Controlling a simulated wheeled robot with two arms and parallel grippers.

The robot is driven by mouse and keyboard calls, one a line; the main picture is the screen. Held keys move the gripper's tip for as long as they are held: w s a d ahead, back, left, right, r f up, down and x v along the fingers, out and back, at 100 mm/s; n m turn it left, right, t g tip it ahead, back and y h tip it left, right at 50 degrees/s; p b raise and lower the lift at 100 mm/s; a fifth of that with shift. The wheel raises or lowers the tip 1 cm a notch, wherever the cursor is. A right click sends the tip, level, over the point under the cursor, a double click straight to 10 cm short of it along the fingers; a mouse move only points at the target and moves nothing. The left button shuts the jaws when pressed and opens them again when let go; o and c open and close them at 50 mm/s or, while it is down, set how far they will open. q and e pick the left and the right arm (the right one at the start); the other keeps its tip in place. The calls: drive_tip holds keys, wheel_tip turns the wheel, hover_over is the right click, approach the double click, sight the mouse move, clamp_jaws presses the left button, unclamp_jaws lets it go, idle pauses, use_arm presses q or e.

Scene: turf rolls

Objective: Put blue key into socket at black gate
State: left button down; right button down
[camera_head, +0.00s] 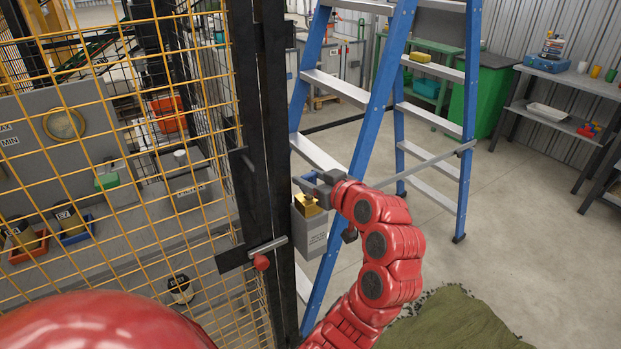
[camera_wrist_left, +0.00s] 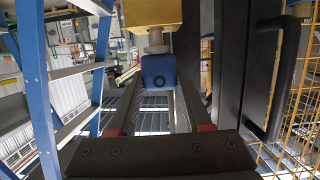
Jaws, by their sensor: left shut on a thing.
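My left gripper (camera_head: 312,184) is at the gold socket block (camera_head: 309,207), which sits on a grey box beside the black gate (camera_head: 262,110). It is shut on the blue key (camera_wrist_left: 158,72), whose blue head lies between the fingers in the left wrist view; my left gripper (camera_wrist_left: 158,92) mostly hides it in the head view. A short metal shaft leads from the key to the gold block (camera_wrist_left: 150,12) and appears to meet it. How deep it sits I cannot tell. The black gate (camera_wrist_left: 236,60) stands at right in the wrist view. My right gripper is not in view.
A blue stepladder (camera_head: 382,95) stands close behind the socket. Yellow mesh fencing (camera_head: 120,150) fills the left. A latch bar with a red knob (camera_head: 262,262) is on the gate. Dark green cloth (camera_head: 455,322) lies on the floor. Open floor is at right.

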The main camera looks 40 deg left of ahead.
use_arm(q)
drive_tip(key=shift+f+b, duration=0.75)
drive_tip(key=shift+f, duration=0.15)
drive_tip(key=shift+c, duration=1.3)
unclamp_jaws()
drive_tip(key=b+v, duration=0.1)
drive_tip(key=v, duration=1.6)
drive_tip(key=shift+d+b, duration=0.2)
drive_tip(key=shift+b, duration=0.2)
